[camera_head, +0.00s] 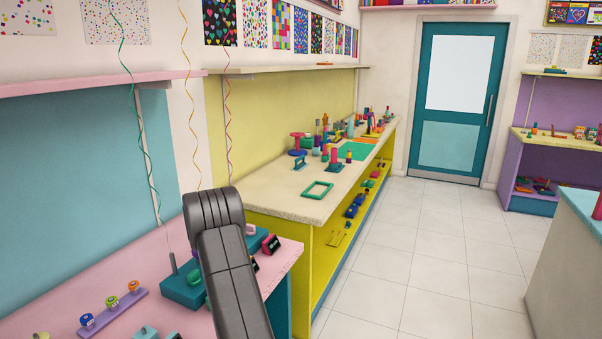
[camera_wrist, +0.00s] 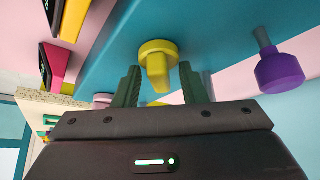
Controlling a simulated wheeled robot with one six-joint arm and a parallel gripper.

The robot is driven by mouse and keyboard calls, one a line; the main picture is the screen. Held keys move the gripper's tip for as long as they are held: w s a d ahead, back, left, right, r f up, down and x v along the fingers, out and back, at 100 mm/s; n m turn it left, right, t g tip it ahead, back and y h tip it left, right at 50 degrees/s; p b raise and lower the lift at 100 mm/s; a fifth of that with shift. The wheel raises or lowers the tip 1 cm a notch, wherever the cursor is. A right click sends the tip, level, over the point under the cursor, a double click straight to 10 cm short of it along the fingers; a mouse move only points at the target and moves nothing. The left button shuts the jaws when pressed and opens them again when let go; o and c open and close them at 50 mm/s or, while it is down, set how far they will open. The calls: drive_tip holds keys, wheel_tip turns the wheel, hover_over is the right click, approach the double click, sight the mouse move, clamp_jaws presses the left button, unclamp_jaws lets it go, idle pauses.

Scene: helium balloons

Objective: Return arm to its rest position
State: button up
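My grey arm (camera_head: 228,260) rises from the bottom of the head view, in front of the pink counter (camera_head: 85,270). My gripper is hidden there. In the wrist view my gripper (camera_wrist: 160,70) has its two dark green fingers spread apart. A yellow knob-like piece (camera_wrist: 157,58) shows between the fingertips, against a teal surface (camera_wrist: 215,35), with gaps visible on both sides. I cannot tell how far beyond the fingertips it sits. A purple knob (camera_wrist: 281,72) on a grey stem is to the right of the fingers.
A teal box (camera_head: 183,292) stands close to the arm, partly hidden by it. A lilac strip (camera_head: 113,308) with several coloured knobs lies left. Curly ribbons (camera_head: 133,95) hang above the counter. A cream-topped yellow bench (camera_head: 275,190) stands beyond. The tiled floor (camera_head: 400,260) is clear.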

wheel_tip(320, 180, up, 7)
drive_tip(key=shift+f+p, duration=0.15)
drive_tip(key=shift+p, duration=0.85)
wheel_tip(320, 180, down, 8)
drive_tip(key=b, duration=0.3)
drive_tip(key=shift+r, duration=0.2)
drive_tip(key=shift+r+m+b, duration=0.2)
drive_tip(key=shift+m+b, duration=0.1)
drive_tip(key=shift+b, duration=0.1)
drive_tip(key=v, duration=0.7)
drive_tip(key=shift+s+r, duration=0.2)
drive_tip(key=s+d+r+m+g+h, duration=0.1)
drive_tip(key=s+d+r+m, duration=0.15)
drive_tip(key=s+d, duration=0.7)
drive_tip(key=s+d+r+m+h, duration=0.1)
drive_tip(key=s+d+r, duration=0.2)
drive_tip(key=s+d, duration=0.7)
drive_tip(key=s+d+f+m+g, duration=0.1)
drive_tip(key=s+d, duration=0.3)
drive_tip(key=s, duration=0.6)
drive_tip(key=s+d+f+m+g+b, duration=0.1)
drive_tip(key=s+d, duration=0.3)
drive_tip(key=s, duration=0.7)
drive_tip(key=s+d+f+m, duration=0.3)
drive_tip(key=s+d, duration=0.1)
drive_tip(key=s, duration=0.7)
drive_tip(key=shift+d+f+g, duration=0.2)
drive_tip(key=shift+f+g, duration=0.1)
drive_tip(key=shift+g, duration=0.1)
